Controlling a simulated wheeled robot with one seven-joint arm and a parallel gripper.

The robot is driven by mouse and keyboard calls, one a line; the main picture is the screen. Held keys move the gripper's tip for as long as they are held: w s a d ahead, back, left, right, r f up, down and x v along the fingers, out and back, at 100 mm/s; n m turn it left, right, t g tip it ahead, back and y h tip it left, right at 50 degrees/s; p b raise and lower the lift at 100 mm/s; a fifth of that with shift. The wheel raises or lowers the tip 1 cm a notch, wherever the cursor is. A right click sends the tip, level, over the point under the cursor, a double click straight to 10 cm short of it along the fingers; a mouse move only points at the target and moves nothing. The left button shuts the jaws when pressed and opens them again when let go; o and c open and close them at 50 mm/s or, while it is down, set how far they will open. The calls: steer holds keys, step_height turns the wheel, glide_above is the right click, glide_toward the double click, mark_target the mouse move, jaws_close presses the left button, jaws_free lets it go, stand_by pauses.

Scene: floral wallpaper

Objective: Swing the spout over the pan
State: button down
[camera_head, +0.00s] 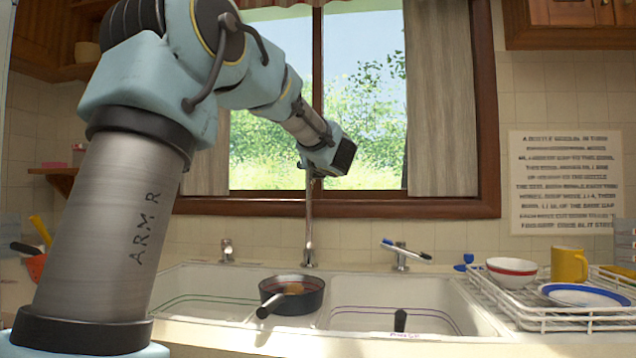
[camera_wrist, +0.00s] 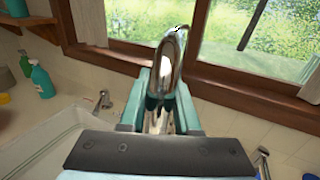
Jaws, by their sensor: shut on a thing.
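The chrome spout (camera_head: 309,222) rises from the back rim of the sink in front of the window. In the wrist view its curved top (camera_wrist: 171,58) stands up between my fingers. My gripper (camera_head: 309,168) is shut on the spout high up; its teal fingers (camera_wrist: 164,105) lie on either side of the chrome. The spout's outlet is hidden behind my gripper in the head view. A dark pan (camera_head: 295,302) with something brown in it sits at the divider between the two basins, below and in front of the spout. Its handle points front-left.
The left basin (camera_head: 200,283) and right basin (camera_head: 440,290) flank the pan. Taps (camera_head: 227,250) and (camera_head: 401,258) stand on either side of the spout. A dish rack (camera_head: 560,322) with a bowl, mug and plate is at right. The window frame (camera_head: 400,205) is close behind.

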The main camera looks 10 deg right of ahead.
steer(key=shift+w+a+b, duration=0.2)
steer(key=shift+a+b, duration=0.2)
steer(key=shift+a, duration=0.25)
steer(key=shift+w+a+b, duration=0.25)
steer(key=shift+a+b, duration=0.2)
steer(key=shift+a, duration=0.2)
steer(key=shift+w+a+b, duration=0.2)
steer(key=shift+a+b, duration=0.2)
steer(key=shift+a, duration=0.25)
steer(key=c, duration=0.6)
jaws_free()
steer(key=shift+d, duration=0.1)
steer(key=s, duration=0.3)
steer(key=s+b, duration=0.1)
steer(key=s, duration=0.6)
steer(key=shift+s+d+b, duration=0.3)
steer(key=shift+s+b, duration=0.05)
